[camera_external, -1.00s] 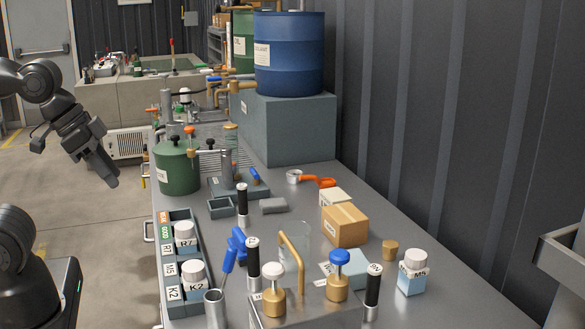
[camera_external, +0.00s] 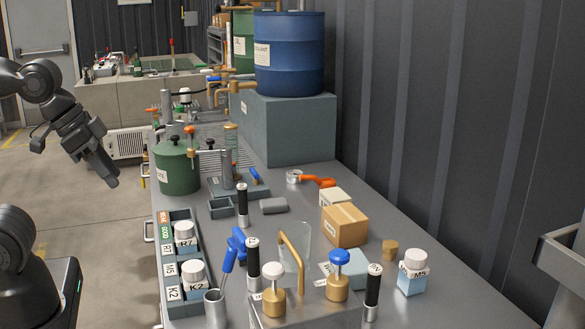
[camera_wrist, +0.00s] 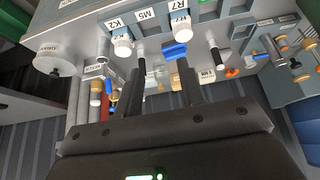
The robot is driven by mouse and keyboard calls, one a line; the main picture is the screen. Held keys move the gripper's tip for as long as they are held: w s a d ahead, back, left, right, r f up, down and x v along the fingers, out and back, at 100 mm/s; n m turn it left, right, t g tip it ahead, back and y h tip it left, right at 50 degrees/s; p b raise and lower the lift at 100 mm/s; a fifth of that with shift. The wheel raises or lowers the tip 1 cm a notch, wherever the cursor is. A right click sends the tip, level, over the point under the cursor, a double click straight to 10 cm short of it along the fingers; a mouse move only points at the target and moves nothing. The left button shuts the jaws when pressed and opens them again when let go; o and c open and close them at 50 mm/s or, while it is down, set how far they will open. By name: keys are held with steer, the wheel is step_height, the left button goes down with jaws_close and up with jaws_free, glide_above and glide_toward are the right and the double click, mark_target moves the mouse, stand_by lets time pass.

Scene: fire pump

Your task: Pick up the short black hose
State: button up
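I cannot tell for sure which thing is the short black hose. Upright black cylinders with metal lower ends stand on the grey bench: one near the middle (camera_external: 242,200), one by the blue clamp-like tool (camera_external: 253,263), and one at the front right (camera_external: 372,288). A dark line also runs near the pipe fittings at the back (camera_external: 190,91), too small to make out. My gripper (camera_external: 112,180) hangs left of the bench, over the floor and apart from everything. In the wrist view my gripper (camera_wrist: 160,78) has its two fingers spread, with nothing between them.
A green tank (camera_external: 177,168) stands at the bench's left edge. A rack (camera_external: 172,265) holds white-capped bottles. Cardboard boxes (camera_external: 344,225), a bottle (camera_external: 411,275) and a brass-fitted metal block (camera_external: 305,308) crowd the right and front.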

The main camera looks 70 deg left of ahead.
steer(key=shift+o, duration=0.4)
steer(key=shift+o, duration=1)
